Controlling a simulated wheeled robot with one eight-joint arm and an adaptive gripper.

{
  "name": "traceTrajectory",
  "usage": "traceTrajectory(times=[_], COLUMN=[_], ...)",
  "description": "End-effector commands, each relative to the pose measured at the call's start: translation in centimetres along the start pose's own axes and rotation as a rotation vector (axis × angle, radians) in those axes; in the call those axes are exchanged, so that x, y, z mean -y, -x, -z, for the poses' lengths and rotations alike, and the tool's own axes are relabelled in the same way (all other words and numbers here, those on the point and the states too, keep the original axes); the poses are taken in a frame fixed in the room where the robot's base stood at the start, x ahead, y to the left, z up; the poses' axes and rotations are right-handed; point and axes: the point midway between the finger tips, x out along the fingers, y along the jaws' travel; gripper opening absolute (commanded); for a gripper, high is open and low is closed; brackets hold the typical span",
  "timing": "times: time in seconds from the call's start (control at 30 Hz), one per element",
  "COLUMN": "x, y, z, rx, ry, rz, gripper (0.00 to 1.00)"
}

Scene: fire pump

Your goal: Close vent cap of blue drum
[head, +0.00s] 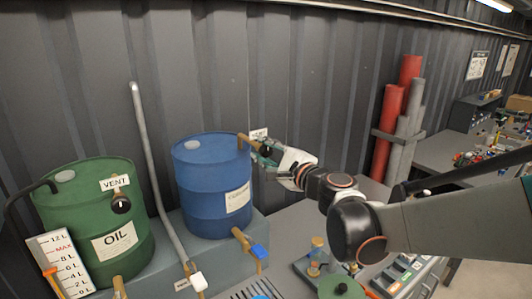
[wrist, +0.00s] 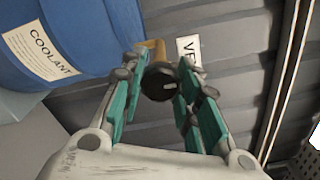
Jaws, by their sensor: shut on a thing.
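The blue drum (head: 200,205) stands on a grey plinth near the wall, and its side with the COOLANT label shows in the wrist view (wrist: 85,30). A brass elbow (head: 243,138) sticks out from the top right of the drum. In the wrist view, the round black vent cap (wrist: 160,84), with a pale mark on it, is at the end of the brass elbow (wrist: 156,50). My gripper (head: 264,153) is at this cap, its green-padded fingers (wrist: 160,92) on both sides of it, shut on it. In the head view the fingers hide the cap.
A VENT tag (wrist: 188,50) is beside the cap, close to my fingers. The green oil drum (head: 85,215) with its own black vent knob (head: 121,204) stands left. A grey pipe (head: 160,180) rises between the drums. A blue-handled tap (head: 259,251) is below the blue drum.

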Motion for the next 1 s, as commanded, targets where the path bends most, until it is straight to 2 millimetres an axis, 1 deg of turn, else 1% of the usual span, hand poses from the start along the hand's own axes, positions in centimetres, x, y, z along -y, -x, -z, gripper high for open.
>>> traceTrajectory(times=[0.5, 0.53, 0.57, 0.6, 0.63, 1.0], x=[-0.07, -0.08, -0.08, -0.07, -0.07, -0.02], y=[0.06, 0.06, 0.06, 0.06, 0.05, 0.28], z=[0.05, 0.05, 0.05, 0.05, 0.04, 0.03], rx=[-0.001, -0.001, -0.001, -0.001, -0.001, -0.001], ry=[-0.020, -0.020, -0.019, -0.019, -0.019, -0.020], rz=[0.000, 0.000, 0.000, 0.000, 0.000, 0.000], gripper=[0.06, 0.32, 0.38, 0.47, 0.51, 0.51])
